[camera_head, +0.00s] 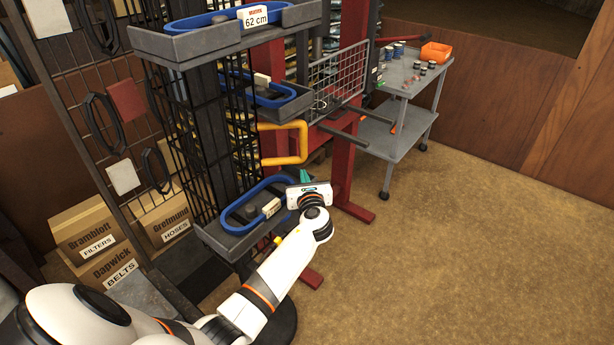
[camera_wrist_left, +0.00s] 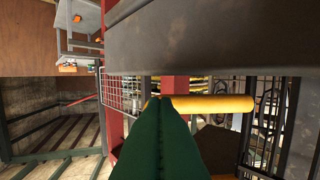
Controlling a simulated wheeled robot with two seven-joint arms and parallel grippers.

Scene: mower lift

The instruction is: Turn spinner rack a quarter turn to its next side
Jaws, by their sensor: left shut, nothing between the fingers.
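The spinner rack is a dark grey column with wire mesh sides (camera_head: 243,150) and several trays, each with a blue belt loop. The top tray (camera_head: 180,47) bears a "62 cm" sign. A yellow handle (camera_head: 303,142) sticks out to the right from the rack between the middle and lowest trays. My left gripper (camera_head: 305,176) is at the right end of the lowest tray, below the handle. In the left wrist view its green fingers (camera_wrist_left: 164,105) are shut and empty, with tips overlapping the end of the yellow handle (camera_wrist_left: 225,103); contact is unclear. My right gripper is out of view.
A red-framed stand with a wire basket (camera_head: 338,82) stands behind the rack. A grey cart (camera_head: 385,140) with small cans and an orange bin (camera_head: 435,52) is at the back. Cardboard boxes (camera_head: 86,222) stand at left by a mesh panel. The floor (camera_head: 460,250) at right is clear.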

